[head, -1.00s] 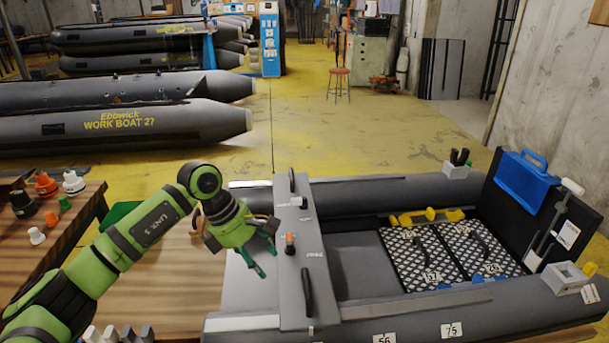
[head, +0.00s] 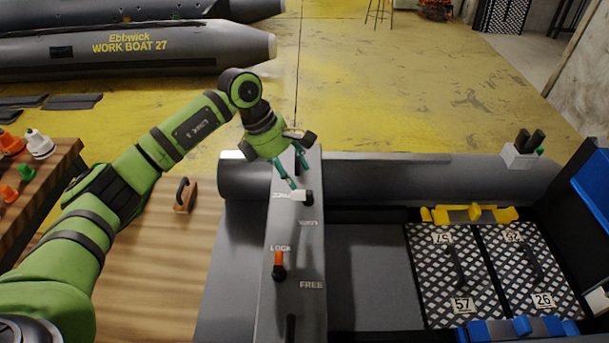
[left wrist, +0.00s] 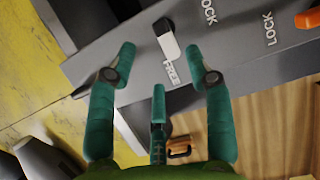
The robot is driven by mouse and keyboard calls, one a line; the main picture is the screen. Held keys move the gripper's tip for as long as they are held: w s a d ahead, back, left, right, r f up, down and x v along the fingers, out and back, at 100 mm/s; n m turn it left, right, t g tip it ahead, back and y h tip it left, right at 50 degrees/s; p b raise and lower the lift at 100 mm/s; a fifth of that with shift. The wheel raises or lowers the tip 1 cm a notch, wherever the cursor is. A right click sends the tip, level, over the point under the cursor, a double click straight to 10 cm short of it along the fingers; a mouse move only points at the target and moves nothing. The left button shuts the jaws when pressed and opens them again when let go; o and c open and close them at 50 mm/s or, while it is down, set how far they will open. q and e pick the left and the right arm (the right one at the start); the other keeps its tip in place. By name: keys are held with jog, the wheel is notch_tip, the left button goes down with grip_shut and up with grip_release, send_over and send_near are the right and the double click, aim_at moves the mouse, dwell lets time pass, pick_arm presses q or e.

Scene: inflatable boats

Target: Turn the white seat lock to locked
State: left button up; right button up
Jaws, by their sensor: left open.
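The white seat lock (head: 290,196) is a small white lever on a dark pivot, on top of the grey bench seat (head: 292,300). In the left wrist view the white lever (left wrist: 168,44) points at its FREE label, and a LOCK label is off to its side. My left gripper (head: 296,168) is at the far end of the seat, close to the white lock. In the left wrist view its green fingers (left wrist: 160,58) are spread and empty, with the lever ahead of the gap, seemingly untouched. My right gripper is not in view.
An orange lock (head: 279,260) sits nearer on the same seat, pointing at LOCK. A wooden table (head: 165,260) with a black-handled block (head: 185,195) is left. Boat tube (head: 400,178) and patterned panels (head: 455,275) are right.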

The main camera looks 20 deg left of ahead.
aim_at(303, 190)
pick_arm(q)
jog(key=p+x, duration=0.1)
jog(key=x, duration=0.4)
jog(key=shift+s, duration=0.15)
jog(key=shift+d+f, duration=0.15)
jog(key=shift+f, duration=0.2)
grip_shut()
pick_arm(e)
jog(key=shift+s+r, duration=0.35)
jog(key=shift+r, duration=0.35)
